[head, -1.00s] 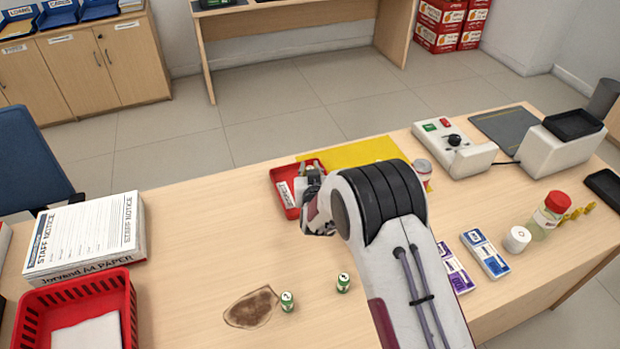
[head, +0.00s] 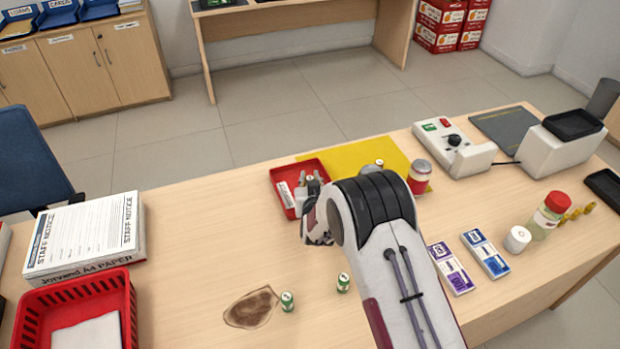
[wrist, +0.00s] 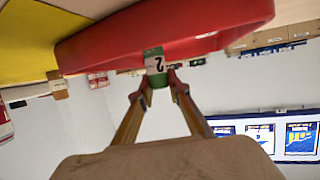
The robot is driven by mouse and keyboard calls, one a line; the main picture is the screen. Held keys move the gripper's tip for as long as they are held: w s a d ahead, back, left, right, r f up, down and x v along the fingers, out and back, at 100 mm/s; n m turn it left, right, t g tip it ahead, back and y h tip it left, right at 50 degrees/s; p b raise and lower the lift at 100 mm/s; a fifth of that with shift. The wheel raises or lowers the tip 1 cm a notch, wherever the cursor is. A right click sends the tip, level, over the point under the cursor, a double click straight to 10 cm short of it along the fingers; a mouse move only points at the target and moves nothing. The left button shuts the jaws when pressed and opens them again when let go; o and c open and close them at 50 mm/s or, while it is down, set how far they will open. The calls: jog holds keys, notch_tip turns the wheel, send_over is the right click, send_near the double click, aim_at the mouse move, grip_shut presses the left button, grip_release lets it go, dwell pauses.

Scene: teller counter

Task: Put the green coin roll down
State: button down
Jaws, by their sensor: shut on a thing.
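My gripper (head: 309,187) is shut on a green coin roll (wrist: 155,66) with a white label marked 2. In the wrist view the roll sits between the fingertips, in front of the red tray (wrist: 110,45). In the head view the gripper overlaps the right part of the red tray (head: 279,177); I cannot tell whether the roll touches it. Two other green coin rolls stand on the counter, one (head: 288,302) beside a brown stain and one (head: 343,283) to its right.
A yellow mat (head: 350,157) lies behind the tray, with a red-and-white can (head: 419,177) at its right. Banknote bundles (head: 485,253) lie right of my arm. A red basket (head: 75,290) and a paper box (head: 85,238) stand left. The counter's left middle is clear.

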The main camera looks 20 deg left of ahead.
jog(key=c, duration=1.9)
grip_release()
jog(key=shift+f, duration=0.1)
jog(key=shift+s+d+r, duration=0.15)
jog(key=shift+s+r, duration=0.15)
jog(key=shift+s, duration=0.05)
jog(key=v, duration=1.1)
jog(key=shift+r, duration=0.15)
